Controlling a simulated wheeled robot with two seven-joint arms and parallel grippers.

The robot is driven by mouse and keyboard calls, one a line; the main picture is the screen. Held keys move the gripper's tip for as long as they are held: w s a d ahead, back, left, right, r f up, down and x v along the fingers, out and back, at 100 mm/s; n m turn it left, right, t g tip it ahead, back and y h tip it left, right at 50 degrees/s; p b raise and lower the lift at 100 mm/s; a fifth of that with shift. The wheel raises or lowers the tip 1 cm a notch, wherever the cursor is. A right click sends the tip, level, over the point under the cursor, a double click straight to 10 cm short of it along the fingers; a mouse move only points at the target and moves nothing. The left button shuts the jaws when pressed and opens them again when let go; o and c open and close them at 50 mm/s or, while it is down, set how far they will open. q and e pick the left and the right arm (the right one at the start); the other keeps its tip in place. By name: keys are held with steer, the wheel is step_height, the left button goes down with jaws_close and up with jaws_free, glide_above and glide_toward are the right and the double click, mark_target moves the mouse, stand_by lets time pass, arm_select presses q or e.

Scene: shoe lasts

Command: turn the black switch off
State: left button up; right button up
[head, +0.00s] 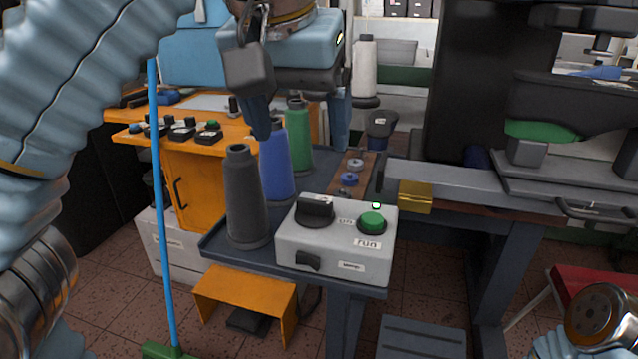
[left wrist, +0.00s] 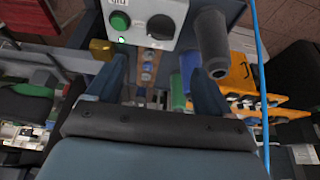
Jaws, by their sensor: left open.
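A light grey control box (head: 335,255) stands on the front corner of the dark table. A black knob (head: 315,210) sits on its top, left of a green button (head: 371,221) above a "run" label. A smaller black switch (head: 308,262) is on the front face; I cannot tell its position. A small indicator (head: 376,205) glows by the button. My left gripper (head: 301,138) is open and empty, above and behind the box. In the left wrist view (left wrist: 155,75) its fingers point toward the box, with the black knob (left wrist: 160,27) and green button (left wrist: 119,20) beyond them. My right gripper is not in view.
Grey (head: 245,200), blue (head: 278,165) and green (head: 299,140) thread cones stand left of and behind the box, close to my left gripper. A brass-coloured block (head: 415,197) and a machine arm lie to the right. A blue pole (head: 158,200) stands at left.

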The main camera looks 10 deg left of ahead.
mark_target(315, 201)
arm_select(q)
steer(key=b+x, duration=0.4)
steer(key=x, duration=0.8)
steer(key=shift+w+f, duration=0.2)
steer(key=shift+f, duration=0.25)
steer(key=c, duration=1)
steer(key=shift+c, duration=0.2)
